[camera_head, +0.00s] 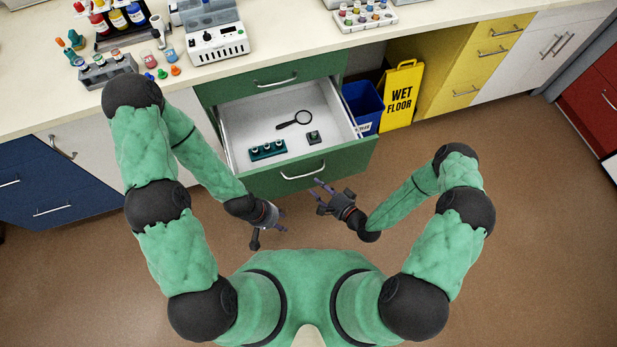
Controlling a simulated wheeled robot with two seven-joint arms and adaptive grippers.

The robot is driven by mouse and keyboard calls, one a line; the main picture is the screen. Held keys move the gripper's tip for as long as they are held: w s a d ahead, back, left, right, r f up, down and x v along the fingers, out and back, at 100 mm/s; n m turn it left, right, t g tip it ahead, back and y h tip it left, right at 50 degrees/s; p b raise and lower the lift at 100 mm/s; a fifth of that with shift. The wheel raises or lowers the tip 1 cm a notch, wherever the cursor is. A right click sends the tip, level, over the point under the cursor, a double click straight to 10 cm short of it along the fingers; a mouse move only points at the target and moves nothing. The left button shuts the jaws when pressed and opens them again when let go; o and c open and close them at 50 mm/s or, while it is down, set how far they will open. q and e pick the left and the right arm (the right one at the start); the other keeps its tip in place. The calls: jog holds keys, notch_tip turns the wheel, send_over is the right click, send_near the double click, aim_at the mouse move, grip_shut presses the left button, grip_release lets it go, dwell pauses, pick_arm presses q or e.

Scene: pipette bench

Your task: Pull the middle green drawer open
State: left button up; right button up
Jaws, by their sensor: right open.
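The green drawer front (345,162) below the top green drawer (318,68) stands pulled well out. Its handle (303,173) faces me. My left gripper (283,220) is open and empty, below and left of the handle. Anything under the pulled-out drawer is hidden.
A blue bin (364,103) and a yellow wet floor sign (402,95) stand right of the drawer. Yellow drawers (475,65) are further right, blue drawers (50,180) at left. The counter (280,40) carries bottles and lab devices. The brown floor (540,220) at right is clear.

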aim_at(299, 169)
jog(key=x, duration=0.6)
jog(key=shift+w+a+f+b, duration=0.1)
jog(key=shift+w+a+b, duration=0.15)
jog(key=shift+b, duration=0.1)
grip_shut()
